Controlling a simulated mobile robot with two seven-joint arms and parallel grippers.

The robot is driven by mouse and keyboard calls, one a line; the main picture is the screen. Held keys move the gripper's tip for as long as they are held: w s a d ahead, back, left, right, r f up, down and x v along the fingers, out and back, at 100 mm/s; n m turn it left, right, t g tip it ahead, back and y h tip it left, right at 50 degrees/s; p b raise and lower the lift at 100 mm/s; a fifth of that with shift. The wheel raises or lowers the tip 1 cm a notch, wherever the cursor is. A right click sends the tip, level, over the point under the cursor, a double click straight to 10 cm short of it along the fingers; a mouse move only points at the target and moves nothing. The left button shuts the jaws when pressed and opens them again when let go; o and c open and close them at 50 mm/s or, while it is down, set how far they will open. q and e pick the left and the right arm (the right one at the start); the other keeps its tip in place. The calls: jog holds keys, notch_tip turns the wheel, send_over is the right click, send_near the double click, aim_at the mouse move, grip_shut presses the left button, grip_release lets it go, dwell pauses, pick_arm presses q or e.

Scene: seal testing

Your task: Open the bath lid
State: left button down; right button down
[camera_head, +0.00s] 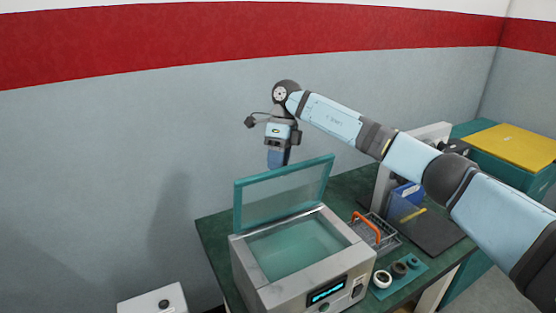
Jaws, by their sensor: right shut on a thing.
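The bath (300,290) is a metal box with a lit display on its front, standing on the green table. Greenish liquid shows inside it. Its lid (284,194), a clear panel in a teal frame, is tilted up and back from the rear edge, so the opening is uncovered. My right gripper (277,162) points down at the lid's upper edge, behind the lid. It is shut on the lid, though its fingertips are partly hidden by the frame. My left gripper is not in view.
A wire basket (383,238) with an orange handle stands right of the bath. Several rings lie on a teal holder (412,266) at the front right. The wall is close behind.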

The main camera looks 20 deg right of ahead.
jog(key=c, duration=0.8)
grip_release()
jog(key=shift+d+f, duration=0.25)
jog(key=shift+f, duration=0.3)
jog(key=shift+o, duration=0.2)
jog(key=shift+w+d, duration=0.15)
jog(key=shift+w, duration=0.05)
jog(key=shift+r, duration=0.15)
jog(key=v, duration=1.3)
jog(key=shift+r+b, duration=0.35)
jog(key=shift+b, duration=0.05)
jog(key=shift+w, duration=0.1)
